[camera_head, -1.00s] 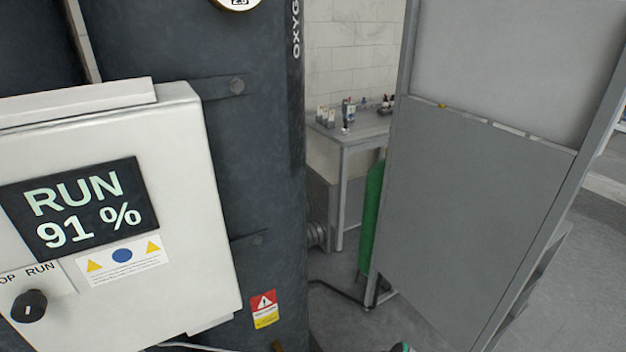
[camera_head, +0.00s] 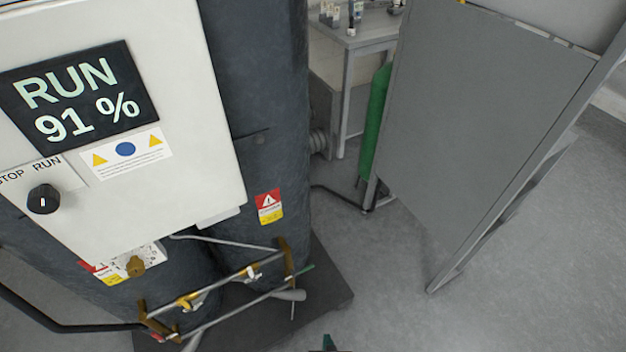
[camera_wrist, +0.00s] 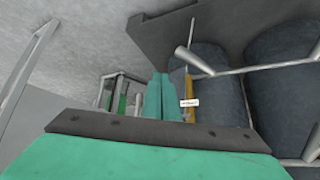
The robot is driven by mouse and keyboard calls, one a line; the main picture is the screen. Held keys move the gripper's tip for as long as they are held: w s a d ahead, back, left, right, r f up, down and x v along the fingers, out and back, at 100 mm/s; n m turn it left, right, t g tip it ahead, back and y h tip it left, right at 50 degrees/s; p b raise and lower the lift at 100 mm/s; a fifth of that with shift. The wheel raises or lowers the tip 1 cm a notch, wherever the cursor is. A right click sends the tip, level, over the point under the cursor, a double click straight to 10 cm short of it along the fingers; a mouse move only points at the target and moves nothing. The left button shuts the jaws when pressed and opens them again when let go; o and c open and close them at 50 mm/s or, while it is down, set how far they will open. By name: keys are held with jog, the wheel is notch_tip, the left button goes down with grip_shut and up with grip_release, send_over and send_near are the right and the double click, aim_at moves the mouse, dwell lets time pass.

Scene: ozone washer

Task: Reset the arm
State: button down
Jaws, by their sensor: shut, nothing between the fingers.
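My gripper (camera_wrist: 159,78) shows in the wrist view with its two green fingers pressed together, shut and empty. Behind the fingers are a brass-coloured post (camera_wrist: 189,92) with a small white label and grey pipes; I cannot tell the exact gap between them. In the head view only a small dark and green tip of my arm (camera_head: 328,343) shows at the bottom edge, and the gripper's fingers cannot be made out there.
A white control box (camera_head: 190,110) reads "RUN 91 %", with a black knob (camera_head: 44,199). Dark tanks (camera_head: 265,80) stand on a dark base with brass and grey pipework (camera_head: 240,275). A grey panel (camera_head: 470,120) and green cylinder (camera_head: 374,125) stand right. Floor (camera_head: 400,280) is clear at lower right.

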jog(key=s+a+r+t, duration=0.1)
jog(key=s+r, duration=0.4)
jog(key=r, duration=0.6)
jog(key=s+a+r+t, duration=0.2)
jog(key=s+r+t, duration=0.2)
jog(key=r, duration=0.7)
jog(key=s+a+r+t, duration=0.1)
jog(key=s+r+t, duration=0.1)
jog(key=s+r, duration=0.4)
notch_tip(320, 180, up, 6)
jog(key=shift+a+f+t, duration=0.25)
jog(key=shift+a+t, duration=0.05)
